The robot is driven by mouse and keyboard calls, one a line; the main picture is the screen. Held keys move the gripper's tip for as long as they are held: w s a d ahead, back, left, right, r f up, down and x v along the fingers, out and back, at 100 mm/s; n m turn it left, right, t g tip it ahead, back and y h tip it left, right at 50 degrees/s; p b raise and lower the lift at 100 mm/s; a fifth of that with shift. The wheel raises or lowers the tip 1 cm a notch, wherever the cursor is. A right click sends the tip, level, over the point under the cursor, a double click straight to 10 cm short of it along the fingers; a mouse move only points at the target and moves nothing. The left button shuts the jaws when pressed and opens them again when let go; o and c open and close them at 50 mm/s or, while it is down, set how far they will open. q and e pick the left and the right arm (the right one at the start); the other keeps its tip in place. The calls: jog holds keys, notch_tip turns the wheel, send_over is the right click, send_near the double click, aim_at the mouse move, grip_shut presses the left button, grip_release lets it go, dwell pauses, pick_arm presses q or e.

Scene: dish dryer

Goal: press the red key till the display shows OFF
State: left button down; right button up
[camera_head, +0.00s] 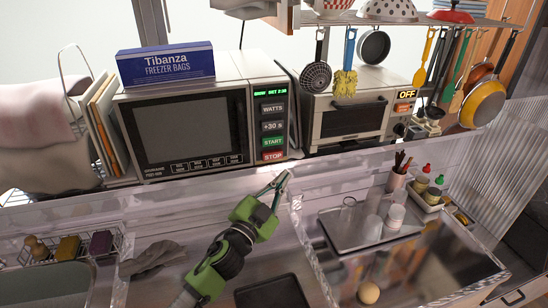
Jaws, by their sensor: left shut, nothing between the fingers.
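A red STOP key (273,156) is at the bottom of the microwave's key column, under the green START key. The microwave's display (271,93) shows green characters too small to read surely. The toaster oven to the right has a display (406,94) reading OFF, with a small orange-red key (403,108) below it. My left gripper (284,176) is shut and empty. Its tips point up, just below and right of the STOP key in the picture; I cannot tell the depth gap. My right gripper is not in view.
The microwave (184,131) carries a blue freezer bag box (167,63). A ledge runs below the appliances. Utensils and pans hang above right. A glossy bin (440,270) with a tray (345,228) stands lower right. A grey cloth (152,257) lies near the sink.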

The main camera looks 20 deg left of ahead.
aim_at(281, 154)
pick_arm(q)
jog(key=w+a, duration=0.4)
jog(key=w, duration=0.1)
jog(key=shift+w+b, duration=0.2)
jog(key=shift+b, duration=0.25)
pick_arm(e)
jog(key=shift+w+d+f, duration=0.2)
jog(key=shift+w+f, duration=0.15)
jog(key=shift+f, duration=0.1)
pick_arm(q)
jog(key=shift+r, duration=0.1)
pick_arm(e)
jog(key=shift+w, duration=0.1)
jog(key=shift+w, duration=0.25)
pick_arm(q)
jog(key=shift+d, duration=0.1)
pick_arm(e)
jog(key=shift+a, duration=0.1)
pick_arm(q)
jog(key=shift+w+a, duration=0.3)
jog(key=shift+w, duration=0.05)
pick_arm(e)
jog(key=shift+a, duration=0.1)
